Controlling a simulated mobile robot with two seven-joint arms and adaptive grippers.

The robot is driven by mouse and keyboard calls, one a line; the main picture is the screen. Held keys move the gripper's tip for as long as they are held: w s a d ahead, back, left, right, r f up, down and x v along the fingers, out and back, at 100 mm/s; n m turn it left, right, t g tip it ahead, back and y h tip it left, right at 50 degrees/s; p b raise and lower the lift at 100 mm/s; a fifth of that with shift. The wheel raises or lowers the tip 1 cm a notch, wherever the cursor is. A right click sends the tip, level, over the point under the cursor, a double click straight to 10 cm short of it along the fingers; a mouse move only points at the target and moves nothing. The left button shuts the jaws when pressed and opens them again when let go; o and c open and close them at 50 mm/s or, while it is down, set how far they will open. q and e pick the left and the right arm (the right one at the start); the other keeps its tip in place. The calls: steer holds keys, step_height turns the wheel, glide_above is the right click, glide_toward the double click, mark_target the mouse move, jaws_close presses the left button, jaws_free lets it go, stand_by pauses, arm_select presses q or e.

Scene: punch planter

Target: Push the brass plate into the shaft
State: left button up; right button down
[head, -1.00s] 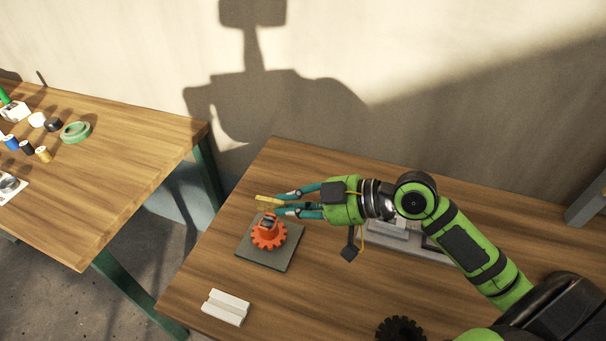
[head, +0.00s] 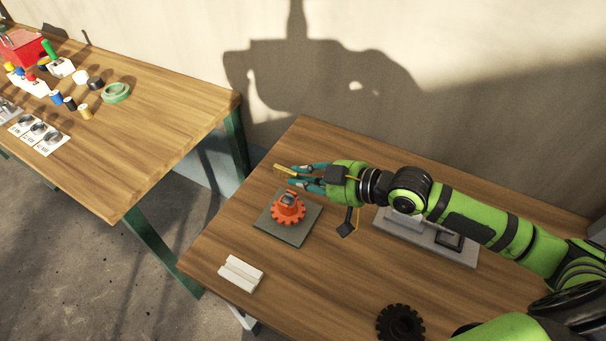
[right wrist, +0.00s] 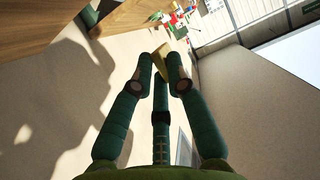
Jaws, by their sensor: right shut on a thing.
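My right gripper (head: 293,170) is shut on the thin yellow brass plate (head: 284,172), holding it by one end with the other end sticking out past the fingertips. In the right wrist view, the plate (right wrist: 171,58) shows between the fingertips (right wrist: 161,66). An orange gear (head: 288,213) with an upright shaft (head: 289,198) sits on a dark square pad (head: 302,232). The shaft has a grey piece at its top. The plate is just beyond the shaft in the picture and looks apart from it. My left gripper is out of view.
A white grooved block (head: 240,273) lies in front of the pad. A black gear (head: 399,323) is at the front right. A grey fixture (head: 440,243) stands under my right arm. A second table (head: 150,140) with several small items is at left, across a gap.

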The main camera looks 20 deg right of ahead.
step_height(320, 180, down, 5)
steer(key=b, duration=0.4)
steer(key=shift+f, duration=0.15)
steer(key=shift+f+b, duration=0.25)
steer(key=shift+b, duration=0.05)
steer(key=shift+r+p, duration=0.1)
steer(key=shift+p, duration=0.35)
stand_by(1.2)
steer(key=shift+f+b, duration=1)
steer(key=shift+f, duration=0.3)
steer(key=c, duration=1.1)
jaws_free()
steer(key=shift+c, duration=0.2)
